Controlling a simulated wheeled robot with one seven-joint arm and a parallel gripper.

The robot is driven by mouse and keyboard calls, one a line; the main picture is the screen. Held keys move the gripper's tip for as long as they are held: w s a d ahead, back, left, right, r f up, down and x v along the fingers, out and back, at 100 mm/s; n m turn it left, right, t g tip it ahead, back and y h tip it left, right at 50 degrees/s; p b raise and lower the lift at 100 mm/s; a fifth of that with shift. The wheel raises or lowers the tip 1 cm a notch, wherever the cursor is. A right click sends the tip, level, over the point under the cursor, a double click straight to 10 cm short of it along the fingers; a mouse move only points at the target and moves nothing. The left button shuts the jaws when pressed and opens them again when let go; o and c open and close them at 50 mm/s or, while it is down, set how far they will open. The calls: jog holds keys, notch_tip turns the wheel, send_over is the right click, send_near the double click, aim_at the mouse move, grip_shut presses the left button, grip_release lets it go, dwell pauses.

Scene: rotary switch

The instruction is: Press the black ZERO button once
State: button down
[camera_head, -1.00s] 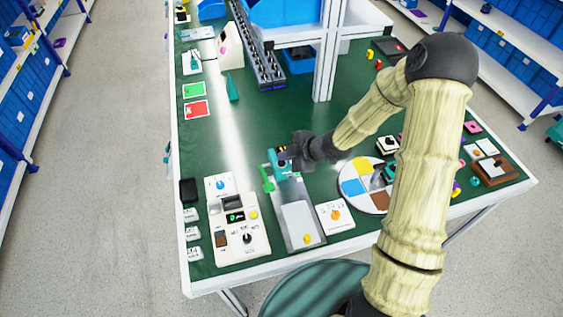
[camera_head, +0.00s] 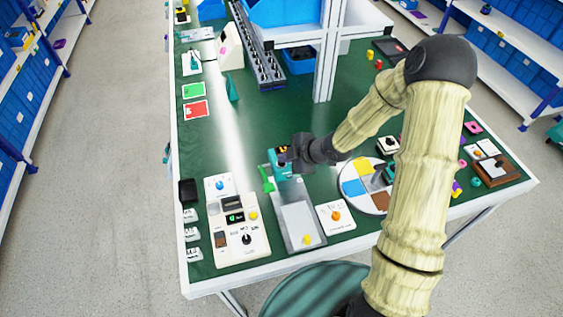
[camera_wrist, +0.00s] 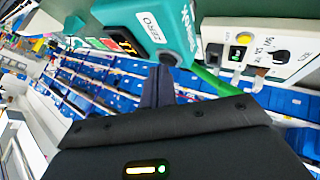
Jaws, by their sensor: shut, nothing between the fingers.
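The teal device (camera_head: 282,171) stands at the front middle of the green table. In the wrist view the teal device (camera_wrist: 145,22) shows a white ZERO label (camera_wrist: 153,27), a display with lit orange digits (camera_wrist: 122,42) and a dark round button (camera_wrist: 168,57) beside the label. My gripper (camera_wrist: 160,70) is shut and empty, its dark fingertips close to the button. Whether they touch it I cannot tell. In the head view my gripper (camera_head: 291,154) is at the device's upper right side and hides part of it.
A green lever-like part (camera_head: 267,179) is beside the device, above a grey tray (camera_head: 297,222). A white panel with knobs (camera_head: 237,233) lies at left, a white knob box (camera_head: 336,216) at right. The round coloured plate (camera_head: 353,187) is right of my gripper.

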aim_at(285, 165)
jog(key=shift+f, duration=0.2)
jog(key=shift+r, duration=0.1)
dwell(0.4)
jog(key=shift+r+p, duration=0.65)
jog(key=shift+r, duration=0.15)
notch_tip(285, 165, up, 5)
jog(key=p, duration=0.4)
dwell(0.8)
